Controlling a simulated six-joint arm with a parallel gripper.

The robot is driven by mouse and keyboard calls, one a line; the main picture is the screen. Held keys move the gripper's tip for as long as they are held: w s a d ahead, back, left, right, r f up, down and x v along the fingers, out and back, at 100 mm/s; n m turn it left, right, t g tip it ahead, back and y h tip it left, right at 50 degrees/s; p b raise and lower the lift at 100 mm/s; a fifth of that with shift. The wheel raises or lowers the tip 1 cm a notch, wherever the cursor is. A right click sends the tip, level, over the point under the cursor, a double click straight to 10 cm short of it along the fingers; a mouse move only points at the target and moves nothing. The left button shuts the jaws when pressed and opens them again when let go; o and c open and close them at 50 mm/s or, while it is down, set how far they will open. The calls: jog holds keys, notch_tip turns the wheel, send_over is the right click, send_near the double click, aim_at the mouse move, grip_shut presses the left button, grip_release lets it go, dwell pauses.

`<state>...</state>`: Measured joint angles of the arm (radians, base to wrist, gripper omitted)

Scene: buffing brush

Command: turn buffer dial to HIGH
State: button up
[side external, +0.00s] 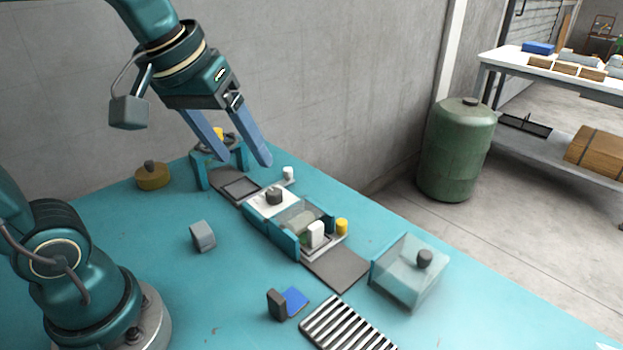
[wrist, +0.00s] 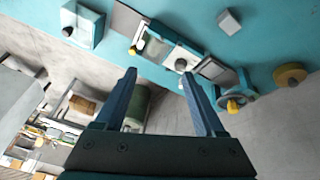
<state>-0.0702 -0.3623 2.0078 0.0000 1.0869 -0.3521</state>
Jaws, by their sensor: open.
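A teal buffing unit (side external: 283,231) stands mid-table, with a clear cover. A dark round knob (side external: 274,196), which looks like the dial, sits on its white top plate (side external: 262,206). The knob also shows in the wrist view (wrist: 181,64), just beyond the right fingertip. Its HIGH mark and setting are too small to read. My gripper (side external: 243,160) is open and empty, with its blue fingers pointing down, above and behind the knob and apart from it. In the wrist view the fingers (wrist: 159,75) are spread with nothing between them.
A teal frame with a yellow part (side external: 218,133) stands close behind my fingers. A white lever (side external: 316,234) and yellow knob (side external: 341,227) are at the unit's front. A clear box (side external: 410,272), slotted rack (side external: 347,325), grey block (side external: 202,236) and brown pot (side external: 152,176) stand around.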

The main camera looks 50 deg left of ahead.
jog(key=w+a+n+g, duration=0.1)
jog(key=w+a+n, duration=0.1)
jog(key=w, duration=0.2)
jog(key=n+g, duration=0.3)
jog(key=g, duration=0.1)
send_over(273, 191)
jog(key=f, duration=1.1)
jog(key=shift+d+f, duration=0.15)
jog(key=shift+d, duration=0.05)
jog(key=shift+n, duration=0.3)
jog(key=shift+f, duration=2.5)
jog(key=shift+a, duration=0.1)
grip_shut()
